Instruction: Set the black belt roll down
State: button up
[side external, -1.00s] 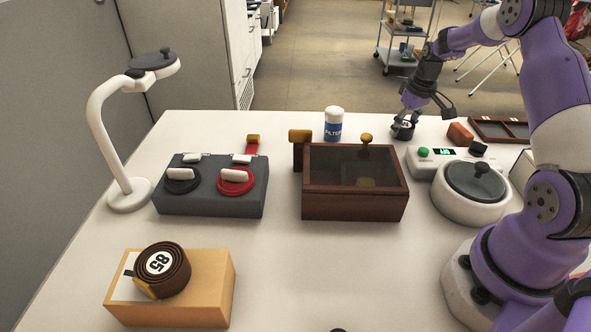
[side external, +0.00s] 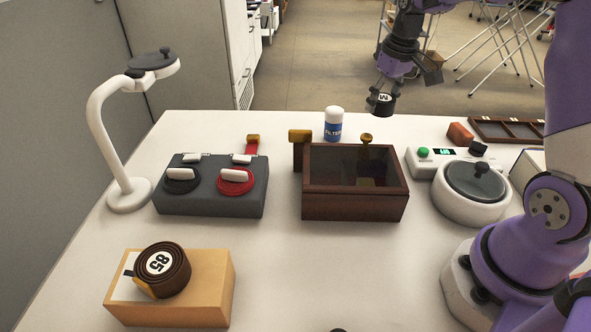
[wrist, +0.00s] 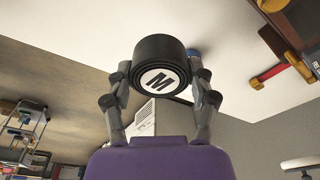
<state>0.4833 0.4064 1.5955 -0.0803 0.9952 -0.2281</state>
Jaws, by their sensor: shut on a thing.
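On the table (side external: 270,270) are a brown glass-topped box (side external: 355,205), a filter bottle (side external: 333,124), a grey box (side external: 210,198) with cords, a white lamp (side external: 95,115) and a round lidded device (side external: 470,200). A brown belt roll (side external: 172,282) rests on a wooden block (side external: 210,285). The front middle is clear.

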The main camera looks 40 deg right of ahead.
jog(key=r, duration=0.4)
jog(key=a+r, duration=0.1)
jog(key=r, duration=0.1)
jog(key=shift+w+a+r, duration=0.1)
jog(key=shift+r, duration=0.15)
jog(key=s+a+n+y, duration=0.15)
jog(key=a+n, duration=0.65)
jog(key=a, duration=1.2)
jog(key=s+a+n+g, duration=0.2)
jog(key=s+a+n, duration=1)
jog(key=s+a, duration=0.7)
send_over(303, 272)
jog(key=shift+y, duration=0.35)
jog(key=f, duration=1.2)
jog(key=shift+s+d, duration=0.2)
jog(key=shift+s, duration=0.1)
jog(key=shift+w+d+f, duration=0.1)
jog(key=shift+w+f, duration=0.1)
jog(key=shift+w, duration=0.05)
jog(key=shift+f, duration=2.05)
